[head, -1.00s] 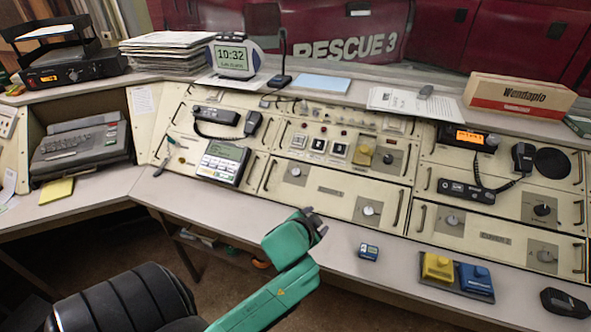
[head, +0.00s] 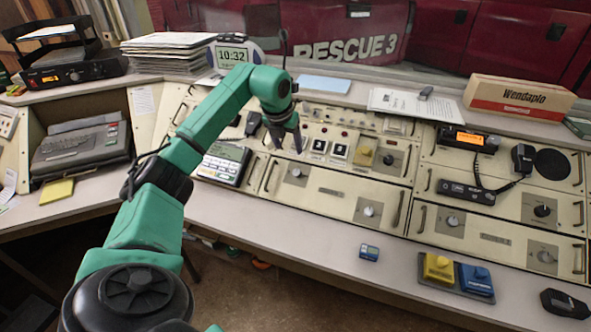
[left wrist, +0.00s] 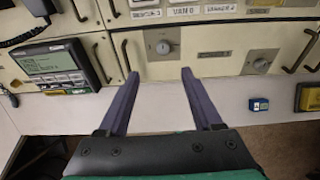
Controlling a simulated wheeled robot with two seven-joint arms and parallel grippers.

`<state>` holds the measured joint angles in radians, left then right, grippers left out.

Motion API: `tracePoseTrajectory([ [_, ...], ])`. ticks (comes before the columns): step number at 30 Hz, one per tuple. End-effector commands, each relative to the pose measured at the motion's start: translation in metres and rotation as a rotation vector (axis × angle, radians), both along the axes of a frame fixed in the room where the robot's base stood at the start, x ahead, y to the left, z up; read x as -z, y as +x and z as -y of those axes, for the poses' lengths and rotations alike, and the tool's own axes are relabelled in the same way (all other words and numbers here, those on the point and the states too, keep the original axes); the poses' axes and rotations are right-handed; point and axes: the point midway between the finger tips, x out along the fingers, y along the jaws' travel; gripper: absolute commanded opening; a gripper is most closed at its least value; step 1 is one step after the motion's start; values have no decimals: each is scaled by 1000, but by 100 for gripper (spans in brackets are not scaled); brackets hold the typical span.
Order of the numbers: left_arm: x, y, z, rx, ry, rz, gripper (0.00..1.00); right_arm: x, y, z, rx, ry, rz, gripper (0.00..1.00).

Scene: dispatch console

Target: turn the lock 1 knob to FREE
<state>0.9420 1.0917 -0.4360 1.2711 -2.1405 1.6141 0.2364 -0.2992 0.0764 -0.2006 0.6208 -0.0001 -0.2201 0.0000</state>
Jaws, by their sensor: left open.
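My left gripper (head: 288,147) is open and empty, in front of the console's left part in the head view. In the left wrist view, its two fingers (left wrist: 158,73) point at a round silver knob (left wrist: 163,47) on a grey square plate, which appears between and beyond the fingertips. The same knob (head: 296,172) shows just below the fingertips in the head view. A second similar knob (head: 369,210) sits to its right, on the same drawer-like panel. The labels are too small to tell which knob is lock 1, and the knob settings cannot be read. My right gripper is not in view.
Metal handles flank the panels, one (head: 399,208) at the right end. A small blue device (head: 369,252) and a yellow and blue button pair (head: 457,273) rest on the desk ledge.

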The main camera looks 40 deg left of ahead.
Motion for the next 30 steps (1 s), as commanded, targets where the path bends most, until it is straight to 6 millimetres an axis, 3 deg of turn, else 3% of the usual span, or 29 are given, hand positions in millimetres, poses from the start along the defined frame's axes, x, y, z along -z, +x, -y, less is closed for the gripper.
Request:
tracePoseTrajectory([
  [15, 114, 46, -11, 7, -8, 1, 67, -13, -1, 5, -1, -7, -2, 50],
  [19, 127, 51, -14, 8, -5, 2, 67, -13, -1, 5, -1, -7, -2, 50],
  [26, 129, 51, -14, 9, -3, 3, 67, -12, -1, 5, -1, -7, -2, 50],
  [27, 129, 51, -14, 9, -3, 3, 63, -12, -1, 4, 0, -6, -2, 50],
  [30, 129, 51, -14, 9, -3, 3, 25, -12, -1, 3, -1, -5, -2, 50],
])
